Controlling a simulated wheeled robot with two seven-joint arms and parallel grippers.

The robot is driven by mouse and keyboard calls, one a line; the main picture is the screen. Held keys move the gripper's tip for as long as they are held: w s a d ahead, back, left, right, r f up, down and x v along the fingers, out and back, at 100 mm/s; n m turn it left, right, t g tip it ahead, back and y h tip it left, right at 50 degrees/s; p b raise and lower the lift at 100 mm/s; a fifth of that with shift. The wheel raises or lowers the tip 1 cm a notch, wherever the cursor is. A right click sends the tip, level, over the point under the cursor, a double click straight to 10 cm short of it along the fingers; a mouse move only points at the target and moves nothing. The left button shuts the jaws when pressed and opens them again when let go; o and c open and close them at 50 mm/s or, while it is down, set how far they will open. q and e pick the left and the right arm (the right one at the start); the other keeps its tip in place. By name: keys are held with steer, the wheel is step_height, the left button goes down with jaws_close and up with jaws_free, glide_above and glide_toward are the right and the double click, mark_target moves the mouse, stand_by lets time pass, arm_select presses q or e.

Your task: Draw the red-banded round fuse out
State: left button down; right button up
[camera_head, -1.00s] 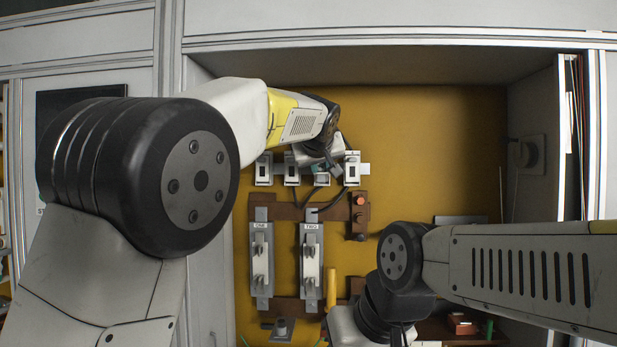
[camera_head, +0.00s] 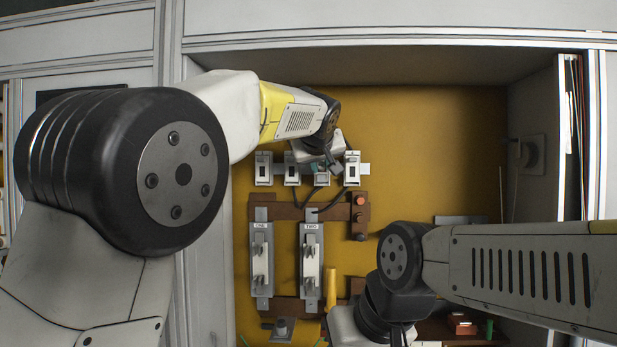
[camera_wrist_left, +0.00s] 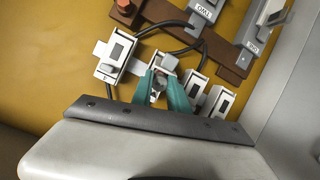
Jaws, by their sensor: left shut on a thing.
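A row of white fuse holders (camera_head: 263,168) stands on the yellow back panel. My left arm reaches over them from the left in the head view, and its gripper (camera_head: 325,170) is at the third holder from the left, mostly hidden by its wrist. In the left wrist view, the teal fingertips of my left gripper (camera_wrist_left: 168,88) are shut on a small pale piece at this holder. A faint reddish mark shows there, but the round fuse and its band cannot be made out clearly. My right arm comes in from the right; its fingers are out of view.
Neighbouring holders (camera_wrist_left: 118,55) stand close on both sides of the left fingers. Dark cables loop beside them. Below are two grey switch units (camera_head: 261,265) labelled ONE and TWO on brown boards, a yellow post (camera_head: 331,288) and a socket (camera_head: 530,155) on the right wall.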

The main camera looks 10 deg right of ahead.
mark_target(321, 167)
arm_select(q)
steer(key=shift+v, duration=2.5)
